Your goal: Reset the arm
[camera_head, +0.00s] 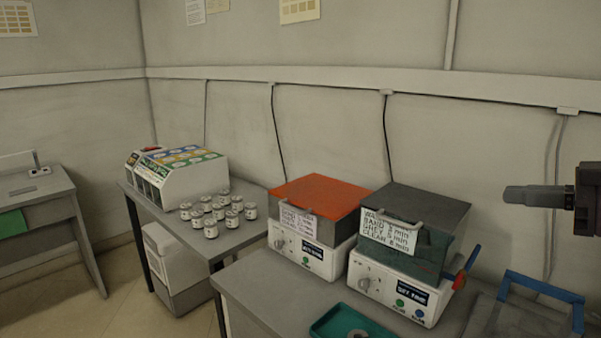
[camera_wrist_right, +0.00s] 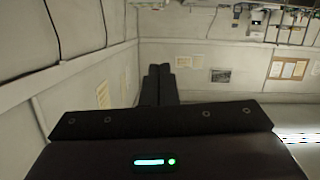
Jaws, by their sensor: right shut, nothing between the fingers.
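My right gripper (camera_head: 535,196) is at the right edge of the head view, raised in the air to the right of the dark-lidded machine and pointing left. Its fingers are together with nothing between them. In the right wrist view its dark fingers (camera_wrist_right: 158,85) lie side by side, with the room's walls beyond them. My left gripper does not show in either view.
A grey bench holds a red-lidded machine (camera_head: 317,193), a dark-lidded machine (camera_head: 400,290), a green tray (camera_head: 325,326) and a blue-handled frame (camera_head: 545,288). A left table carries a white dispenser rack (camera_head: 181,182) and several small jars (camera_head: 211,229).

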